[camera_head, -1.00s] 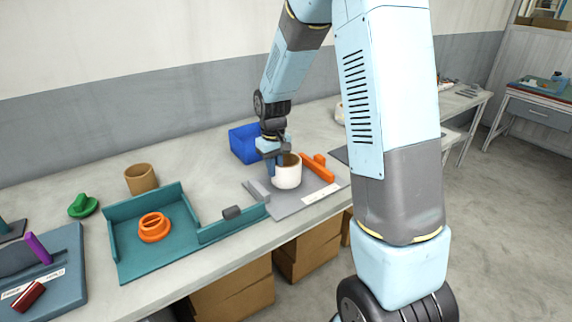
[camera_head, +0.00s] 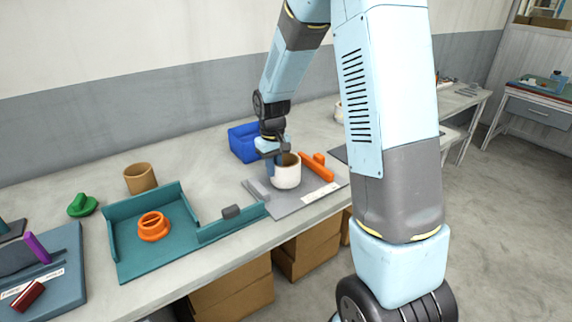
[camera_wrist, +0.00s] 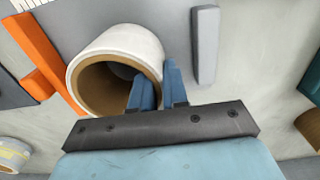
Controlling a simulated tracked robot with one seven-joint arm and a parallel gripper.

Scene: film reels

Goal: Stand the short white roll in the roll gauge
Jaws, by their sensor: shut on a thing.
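The short white roll (camera_head: 287,177), with a brown core, stands upright over the grey plate of the roll gauge (camera_head: 285,208). It sits between the gauge's orange bar (camera_head: 318,168) and its grey bar (camera_head: 257,190). I cannot tell whether its base touches the plate. My gripper (camera_head: 278,160) is shut on the roll's wall. In the wrist view, one finger of my gripper (camera_wrist: 158,88) is inside the bore and the other outside the white roll (camera_wrist: 128,42).
A blue bin (camera_head: 243,141) stands behind the gauge. To the left are a teal tray (camera_head: 135,258) with an orange ring (camera_head: 153,228), a brown roll (camera_head: 140,178) and a green part (camera_head: 82,206). Bare bench (camera_head: 205,150) lies between the brown roll and the bin.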

